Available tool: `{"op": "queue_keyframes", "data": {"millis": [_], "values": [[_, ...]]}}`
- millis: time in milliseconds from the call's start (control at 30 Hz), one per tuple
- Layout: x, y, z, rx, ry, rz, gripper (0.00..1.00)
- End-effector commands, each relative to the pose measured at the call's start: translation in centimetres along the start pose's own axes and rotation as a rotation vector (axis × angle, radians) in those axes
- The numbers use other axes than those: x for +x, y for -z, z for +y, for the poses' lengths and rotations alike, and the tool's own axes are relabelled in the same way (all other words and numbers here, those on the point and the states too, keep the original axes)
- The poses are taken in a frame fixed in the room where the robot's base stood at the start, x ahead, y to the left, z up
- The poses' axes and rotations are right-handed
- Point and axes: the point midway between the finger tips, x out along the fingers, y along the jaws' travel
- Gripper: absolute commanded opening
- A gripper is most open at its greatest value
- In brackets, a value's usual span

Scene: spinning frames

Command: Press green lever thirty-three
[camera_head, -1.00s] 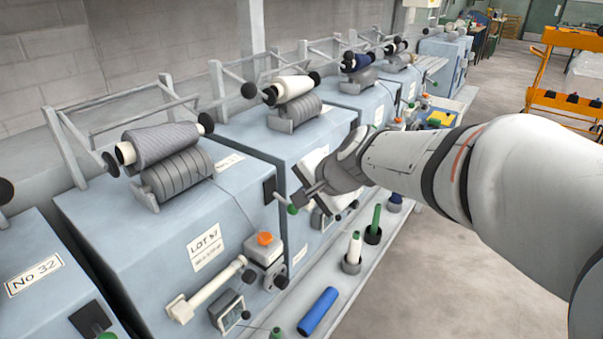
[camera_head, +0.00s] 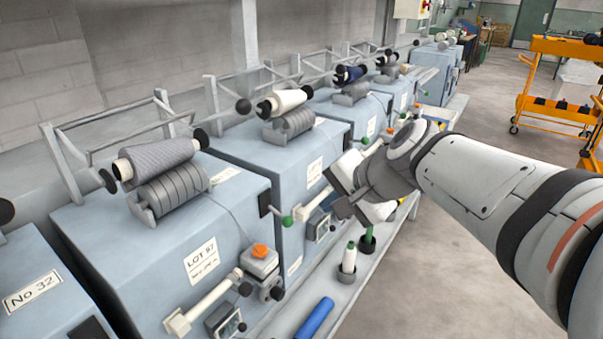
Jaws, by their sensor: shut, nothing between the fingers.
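A lever with a green knob (camera_head: 287,221) sticks out of a dark slot on the side of the blue-grey machine (camera_head: 110,235) with the "LOT 57" label. It slopes slightly down to the right. I cannot read a number thirty-three on that machine; its small upper label is partly hidden by the spool. The machine at the lower left carries a "No 32" plate (camera_head: 33,290). My gripper (camera_head: 343,208) is shut and empty, to the right of the green knob and apart from it in the picture. It covers part of the machine beyond.
An orange knob (camera_head: 260,251) and a white bar (camera_head: 205,302) project from the LOT 57 machine. A shelf along the machines holds a blue tube (camera_head: 313,318) and upright spools (camera_head: 349,258). An orange cart (camera_head: 560,90) stands at the back right. The floor between is clear.

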Motion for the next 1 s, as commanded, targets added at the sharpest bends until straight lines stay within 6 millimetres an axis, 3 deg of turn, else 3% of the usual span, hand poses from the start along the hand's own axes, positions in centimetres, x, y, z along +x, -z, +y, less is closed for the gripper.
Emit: {"op": "queue_keyframes", "data": {"millis": [200,667,1000], "values": [[-2.8,0.1,0.7,0.000,0.001,0.002,0.00],[-3.4,0.0,0.7,-0.001,0.000,-0.001,0.00],[-7.4,0.7,-3.0,-0.001,0.000,-0.001,0.00]]}}
